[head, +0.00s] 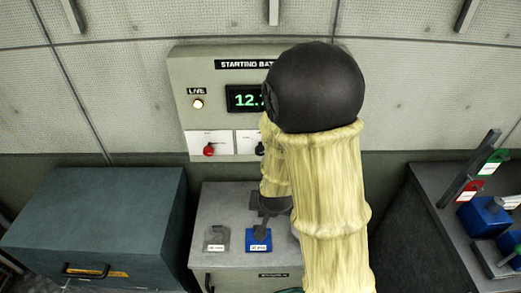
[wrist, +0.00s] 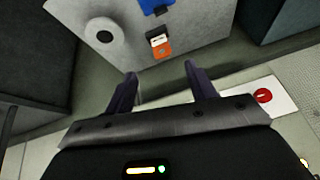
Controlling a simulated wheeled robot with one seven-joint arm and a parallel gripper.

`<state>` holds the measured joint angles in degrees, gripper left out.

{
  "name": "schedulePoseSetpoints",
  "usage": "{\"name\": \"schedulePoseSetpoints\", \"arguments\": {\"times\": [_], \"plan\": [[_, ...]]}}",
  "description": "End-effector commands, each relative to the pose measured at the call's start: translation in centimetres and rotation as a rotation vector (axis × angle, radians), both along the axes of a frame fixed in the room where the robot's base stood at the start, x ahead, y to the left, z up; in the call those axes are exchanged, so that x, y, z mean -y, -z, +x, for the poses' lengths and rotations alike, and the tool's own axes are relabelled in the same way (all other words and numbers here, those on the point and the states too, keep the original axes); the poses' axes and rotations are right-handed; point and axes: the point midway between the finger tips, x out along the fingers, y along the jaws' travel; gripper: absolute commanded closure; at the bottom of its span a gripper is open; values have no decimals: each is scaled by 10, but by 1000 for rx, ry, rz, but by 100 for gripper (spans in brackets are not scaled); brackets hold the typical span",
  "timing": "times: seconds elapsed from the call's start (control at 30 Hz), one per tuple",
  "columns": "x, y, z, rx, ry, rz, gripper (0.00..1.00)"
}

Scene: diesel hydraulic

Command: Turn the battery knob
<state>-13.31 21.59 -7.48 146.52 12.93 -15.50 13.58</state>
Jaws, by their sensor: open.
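The starting battery panel (head: 190,100) is on the wall in the head view. A red knob (head: 209,150) sits on a white plate at its lower left. A dark knob (head: 260,149) is on the plate beside it, partly hidden by my arm. I cannot tell which is the battery knob. The red knob also shows in the wrist view (wrist: 263,95), to the right of my gripper (wrist: 162,72) and apart from it. The gripper's fingers are spread with nothing between them. In the head view my arm covers the panel's right side.
A grey cabinet (head: 222,200) stands below the panel, with a grey block (head: 216,239) and a blue block (head: 258,241) on it. The wrist view shows an orange block (wrist: 162,48) and a pale ring (wrist: 90,32). A dark teal chest (head: 100,210) is at left, a workbench at right.

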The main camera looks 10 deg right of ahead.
Motion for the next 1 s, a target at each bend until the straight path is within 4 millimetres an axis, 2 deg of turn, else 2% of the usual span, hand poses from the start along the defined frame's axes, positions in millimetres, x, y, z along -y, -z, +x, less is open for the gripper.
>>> {"name": "schedulePoseSetpoints", "arguments": {"times": [0.03, 0.2, 0.37, 0.57, 0.8, 1.0], "plan": [[-1, 9, 6, 29, 36, -12, 44], [6, 31, 29, 188, 159, -70, 44], [15, 39, 43, 374, 222, -148, 44], [17, 29, 53, 650, 197, -250, 44], [-3, 2, 53, 962, 40, -315, 44], [-12, -7, 51, 1048, -19, -318, 44]]}}
